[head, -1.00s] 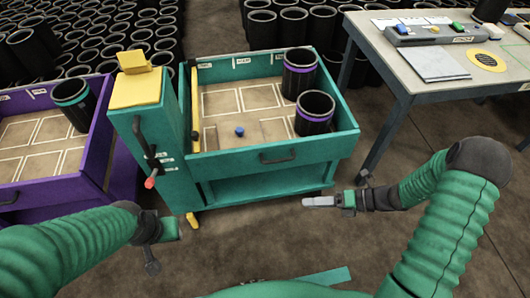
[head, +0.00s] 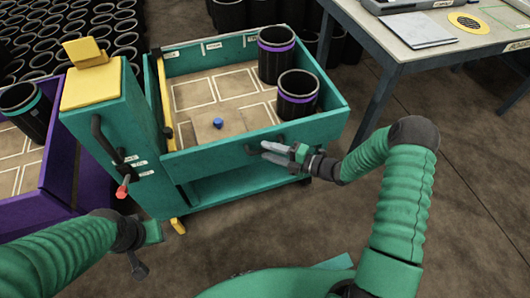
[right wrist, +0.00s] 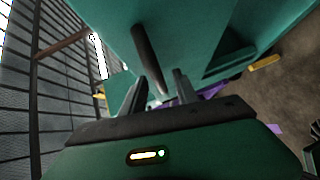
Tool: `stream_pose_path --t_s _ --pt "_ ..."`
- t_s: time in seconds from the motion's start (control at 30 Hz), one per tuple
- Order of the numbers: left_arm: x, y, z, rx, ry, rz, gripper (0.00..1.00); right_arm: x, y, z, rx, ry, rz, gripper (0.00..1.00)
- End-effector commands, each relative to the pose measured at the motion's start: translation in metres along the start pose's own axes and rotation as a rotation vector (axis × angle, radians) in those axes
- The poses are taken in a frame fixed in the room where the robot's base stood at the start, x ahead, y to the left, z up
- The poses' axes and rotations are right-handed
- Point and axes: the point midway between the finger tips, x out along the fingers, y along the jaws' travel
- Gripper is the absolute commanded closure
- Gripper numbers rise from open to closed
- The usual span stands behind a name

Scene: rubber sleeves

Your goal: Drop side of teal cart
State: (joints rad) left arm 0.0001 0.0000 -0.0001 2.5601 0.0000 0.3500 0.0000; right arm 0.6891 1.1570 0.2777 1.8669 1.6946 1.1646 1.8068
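The teal cart (head: 225,150) stands in the middle of the head view, its front side panel upright, with a dark handle (head: 251,149) on it. My right gripper (head: 268,152) is at this handle, its fingers apart. In the right wrist view the handle bar (right wrist: 147,50) runs down between the two fingertips (right wrist: 158,80); I cannot tell whether they touch it. Inside the cart are two black sleeves with purple bands (head: 276,55), (head: 296,95) and a blue knob (head: 218,123) on a board.
A yellow-topped teal post (head: 95,88) with a red-tipped lever (head: 122,188) stands at the cart's left. A purple cart (head: 50,190) is left of it. A table (head: 420,60) stands at the right. Many black sleeves fill the back left. Floor in front is clear.

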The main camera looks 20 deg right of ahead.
Motion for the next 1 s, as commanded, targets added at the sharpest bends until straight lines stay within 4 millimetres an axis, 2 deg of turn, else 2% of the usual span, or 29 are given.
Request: stream_pose_path --t_s 0.13,0.4,0.7,1.0 --pt "0.005 0.000 0.001 0.000 0.000 0.000 0.64 0.015 -0.001 0.000 -0.002 0.000 -0.001 0.64" --pt "0.005 0.000 0.001 0.000 0.000 0.000 0.64 0.018 0.000 0.000 -0.001 -0.001 -0.001 0.64" --pt "0.005 0.000 0.001 0.000 0.000 0.000 0.64 0.018 0.000 0.000 -0.001 -0.001 -0.001 1.00" --pt "0.005 0.000 0.001 0.000 0.000 0.000 0.64 0.018 -0.001 0.000 0.000 0.000 -0.003 1.00"
